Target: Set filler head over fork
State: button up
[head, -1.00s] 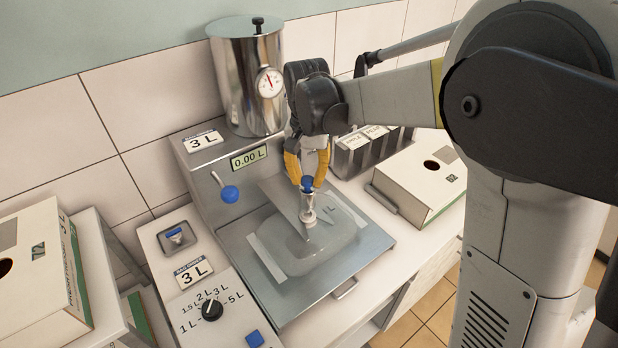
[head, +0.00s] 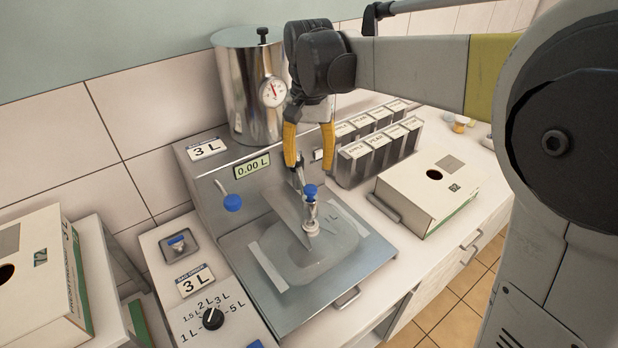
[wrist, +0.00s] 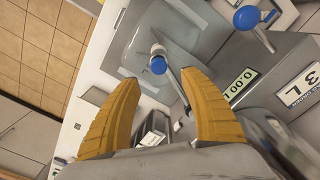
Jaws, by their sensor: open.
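The filler head (head: 309,212), a slim metal piece with a blue cap and pale lower end, stands upright over the clear bag (head: 325,258) on the metal tray. A grey slanted metal piece (head: 286,204) is beside it; I cannot tell whether this is the fork, or whether the head is seated. My gripper (head: 308,160) is open and empty, its yellow fingers above and behind the blue cap, apart from it. In the wrist view, the blue cap (wrist: 158,65) shows just beyond the fingertips (wrist: 160,77).
A steel tank (head: 243,90) with a gauge stands behind. A blue-knobbed lever (head: 232,202) sticks out left of the head. Labelled containers (head: 365,160) and a white carton (head: 430,197) are to the right. A dial panel (head: 212,318) is at front left.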

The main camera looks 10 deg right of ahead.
jog(key=shift+r, duration=1.7)
jog(key=s+d+f+n+t+b, duration=0.1)
jog(key=s+d+f+t+b, duration=0.1)
jog(key=s+f, duration=0.4)
jog(key=s+d+f+n+t+b, duration=0.1)
jog(key=s+d+f+t+b, duration=0.1)
jog(key=s+d+f+b, duration=0.3)
jog(key=s+d+f+n+t+b, duration=0.1)
jog(key=s+d+f+t+b, duration=0.2)
jog(key=s+f+b, duration=0.4)
notch_tip(320, 180, down, 2)
jog(key=shift+s+d+n, duration=0.2)
jog(key=shift+s+n, duration=0.1)
jog(key=shift+s, duration=0.55)
